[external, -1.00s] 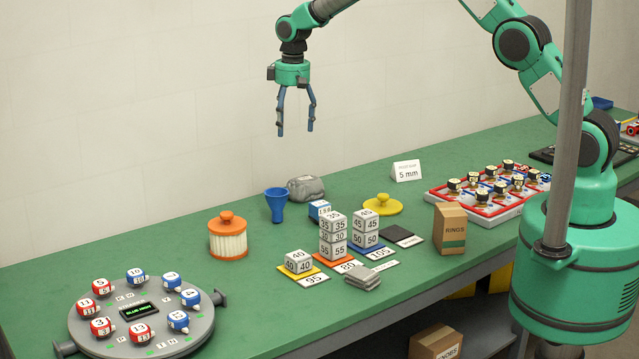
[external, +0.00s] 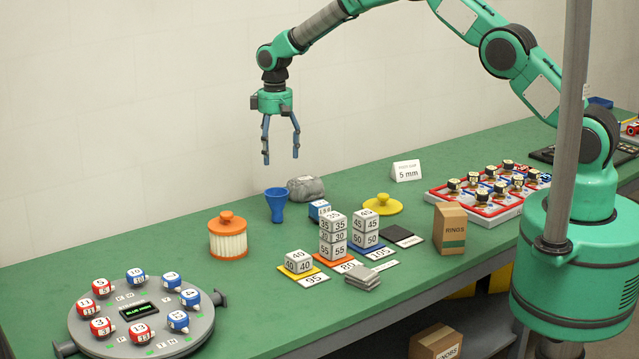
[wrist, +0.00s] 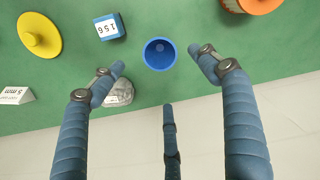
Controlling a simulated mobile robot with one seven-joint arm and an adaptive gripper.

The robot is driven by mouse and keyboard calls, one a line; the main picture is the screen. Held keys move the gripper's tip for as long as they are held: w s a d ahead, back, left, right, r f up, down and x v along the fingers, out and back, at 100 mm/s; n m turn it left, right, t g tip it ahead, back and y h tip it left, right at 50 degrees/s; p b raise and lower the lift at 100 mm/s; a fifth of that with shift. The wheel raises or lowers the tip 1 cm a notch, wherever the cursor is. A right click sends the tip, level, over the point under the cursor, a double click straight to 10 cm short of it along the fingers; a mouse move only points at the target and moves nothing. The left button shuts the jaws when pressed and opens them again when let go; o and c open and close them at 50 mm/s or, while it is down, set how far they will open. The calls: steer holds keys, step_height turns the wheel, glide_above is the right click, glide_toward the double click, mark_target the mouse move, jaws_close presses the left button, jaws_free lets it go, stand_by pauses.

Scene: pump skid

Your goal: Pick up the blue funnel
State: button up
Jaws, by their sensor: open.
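The wrist view shows my gripper (wrist: 160,72) with a third finger below the funnel's mouth.
Stacked weights (external: 334,235) stand in front. The wall (external: 120,110) rises behind.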

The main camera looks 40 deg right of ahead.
glide_above(277, 192)
steer(key=f, duration=0.8)
steer(key=shift+s+a, duration=0.1)
steer(key=shift+s, duration=0.1)
steer(key=shift+f, duration=0.1)
steer(key=shift+w+f, duration=0.1)
steer(key=shift+f, duration=2.5)
steer(key=c, duration=1.5)
steer(key=shift+o, duration=0.2)
steer(key=shift+r, duration=0.15)
steer(key=shift+r, duration=0.65)
steer(key=shift+s+d+r, duration=0.1)
steer(key=shift+s+r, duration=0.1)
steer(key=shift+r, duration=0.35)
steer(key=shift+s+d+r, duration=0.1)
steer(key=shift+s+r, duration=0.05)
steer(key=shift+r, duration=0.35)
steer(key=s+d, duration=0.2)
steer(key=s, duration=0.5)
steer(key=s+d+r, duration=0.1)
steer(key=s+d, duration=0.1)
steer(key=s, duration=0.5)
steer(key=shift+s+d+r, duration=0.2)
steer(key=shift+s+d, duration=0.05)
steer(key=shift+d, duration=0.05)
